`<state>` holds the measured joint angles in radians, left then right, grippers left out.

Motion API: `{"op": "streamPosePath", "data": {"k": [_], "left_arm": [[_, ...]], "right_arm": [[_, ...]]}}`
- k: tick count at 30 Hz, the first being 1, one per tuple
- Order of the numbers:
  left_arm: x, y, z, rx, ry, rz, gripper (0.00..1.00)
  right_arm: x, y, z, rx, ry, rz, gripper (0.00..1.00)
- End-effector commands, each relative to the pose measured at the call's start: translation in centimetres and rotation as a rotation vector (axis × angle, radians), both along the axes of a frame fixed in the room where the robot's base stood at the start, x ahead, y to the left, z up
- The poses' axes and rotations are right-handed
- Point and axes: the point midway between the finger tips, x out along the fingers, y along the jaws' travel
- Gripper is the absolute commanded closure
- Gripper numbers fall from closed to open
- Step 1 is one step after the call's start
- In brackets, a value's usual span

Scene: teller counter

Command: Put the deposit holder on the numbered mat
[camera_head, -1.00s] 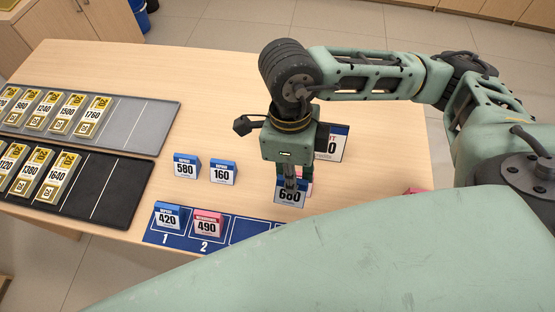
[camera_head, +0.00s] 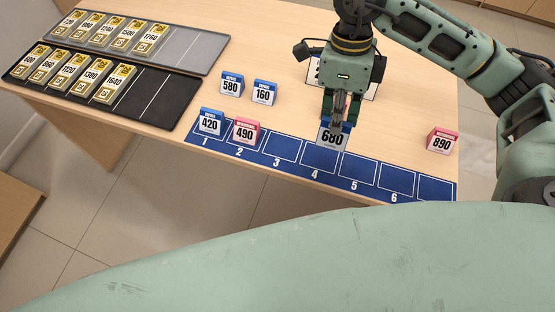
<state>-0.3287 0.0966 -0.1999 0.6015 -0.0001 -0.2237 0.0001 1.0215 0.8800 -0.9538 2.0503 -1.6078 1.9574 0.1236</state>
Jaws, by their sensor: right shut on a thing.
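My right gripper (camera_head: 334,112) is shut on a card holder marked 680 (camera_head: 331,138), with its number face towards me. The fingers cover its top. It appears over the far edge of slot 4 on the blue numbered mat (camera_head: 299,166); I cannot tell whether it touches the mat. A blue holder marked 420 (camera_head: 210,123) stands at slot 1, and a pink holder marked 490 (camera_head: 246,132) at slot 2. Slots 3, 5 and 6 look bare. My left gripper is not in view.
Blue holders 580 (camera_head: 231,84) and 160 (camera_head: 265,92) stand behind the mat. A pink holder 890 (camera_head: 442,140) stands at the right. Grey (camera_head: 199,49) and black (camera_head: 168,100) trays with gold-labelled pieces lie at the left. A white sign (camera_head: 371,88) is partly hidden behind my gripper.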

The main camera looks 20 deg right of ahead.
Motion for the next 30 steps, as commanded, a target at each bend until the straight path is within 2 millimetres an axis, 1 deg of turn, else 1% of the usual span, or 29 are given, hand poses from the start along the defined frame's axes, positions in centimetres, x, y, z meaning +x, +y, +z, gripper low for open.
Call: {"op": "streamPosePath", "data": {"k": [1, 2, 6, 10, 14, 18, 21, 23, 26, 30], "left_arm": [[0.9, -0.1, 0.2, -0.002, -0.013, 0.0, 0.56], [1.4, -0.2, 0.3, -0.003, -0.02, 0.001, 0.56], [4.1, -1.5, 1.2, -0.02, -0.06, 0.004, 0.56], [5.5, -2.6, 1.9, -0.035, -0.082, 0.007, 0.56], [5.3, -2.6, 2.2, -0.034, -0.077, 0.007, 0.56], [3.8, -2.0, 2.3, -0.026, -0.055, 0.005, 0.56], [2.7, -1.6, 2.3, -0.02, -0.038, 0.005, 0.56], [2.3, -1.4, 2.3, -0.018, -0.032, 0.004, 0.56], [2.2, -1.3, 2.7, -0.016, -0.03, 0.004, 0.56], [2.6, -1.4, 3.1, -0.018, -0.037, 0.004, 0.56]], "right_arm": [[0.4, 0.4, -0.2, 0.004, 0.003, 0.002, 1.0], [0.7, 0.8, -0.4, 0.005, 0.003, 0.004, 1.0], [2.5, 3.2, -2.1, 0.004, 0.005, 0.004, 1.0], [4.4, 5.6, -3.9, 0.003, 0.005, 0.005, 1.0], [6.0, 7.5, -5.5, 0.003, 0.003, 0.003, 1.0], [7.0, 8.6, -6.5, 0.002, 0.002, 0.002, 1.0], [7.2, 8.8, -6.9, 0.001, 0.002, 0.001, 1.0], [7.3, 8.8, -7.3, 0.0, 0.002, 0.001, 1.0], [7.2, 8.8, -8.6, 0.001, 0.005, 0.0, 1.0], [7.2, 8.8, -10.5, 0.001, 0.003, 0.001, 1.0]]}}
